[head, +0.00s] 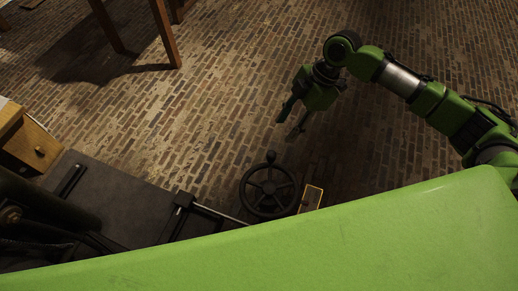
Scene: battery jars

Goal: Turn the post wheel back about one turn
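The post wheel (269,190) is a dark spoked handwheel with a knob on its rim at the top. It stands low in the middle of the head view, just beyond my green body. My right gripper (290,122) hangs above and to the right of the wheel in the picture, apart from it. Its two fingers are spread with a gap between them, and nothing shows between them. My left gripper is not in view.
A small yellow-edged box (311,198) sits right beside the wheel. A metal rod (220,214) runs to the wheel from a dark bench (125,205) at left. A wooden drawer unit (35,145) and table legs (166,35) stand farther left. The brick floor is clear around the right gripper.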

